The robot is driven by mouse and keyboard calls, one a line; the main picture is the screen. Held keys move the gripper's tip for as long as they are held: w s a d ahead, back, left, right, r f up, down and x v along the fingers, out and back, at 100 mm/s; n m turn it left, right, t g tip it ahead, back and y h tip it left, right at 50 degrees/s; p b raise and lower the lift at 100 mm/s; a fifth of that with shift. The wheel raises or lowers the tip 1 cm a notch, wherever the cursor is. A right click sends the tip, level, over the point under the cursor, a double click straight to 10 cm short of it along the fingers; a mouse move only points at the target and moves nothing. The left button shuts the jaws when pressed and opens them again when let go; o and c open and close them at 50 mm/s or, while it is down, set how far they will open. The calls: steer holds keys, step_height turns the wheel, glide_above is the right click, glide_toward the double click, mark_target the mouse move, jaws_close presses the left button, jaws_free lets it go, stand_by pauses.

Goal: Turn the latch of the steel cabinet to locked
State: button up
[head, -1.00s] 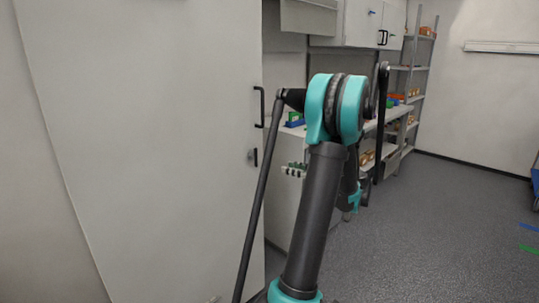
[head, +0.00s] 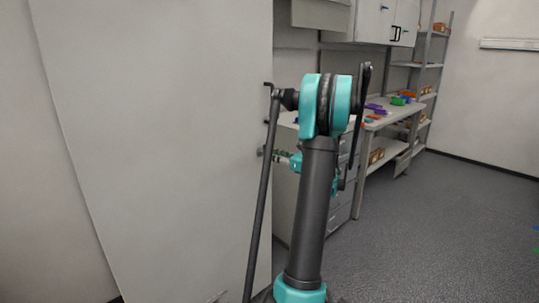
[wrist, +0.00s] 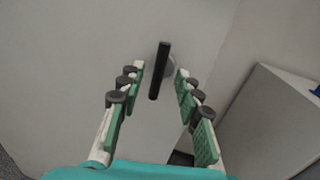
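The steel cabinet (head: 160,130) is the tall light grey front at the left of the head view; it also fills much of the wrist view (wrist: 70,60). Its latch (wrist: 159,70) is a black bar on a round silver base, standing nearly upright in the wrist view, its top leaning slightly right. My gripper (wrist: 160,69) is open, its green-padded fingers on either side of the latch, with gaps showing on both sides. In the head view my gripper (head: 281,156) is at the cabinet's right edge, and the latch is mostly hidden there by my arm.
A grey drawer unit (head: 340,190) stands right of the cabinet, beyond my arm. A workbench (head: 385,122) with coloured items and a shelf rack (head: 428,75) are farther back. Wall cupboards (head: 375,22) hang above.

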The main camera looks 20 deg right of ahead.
steer(key=shift+x, duration=1.25)
steer(key=shift+c, duration=0.4)
jaws_close()
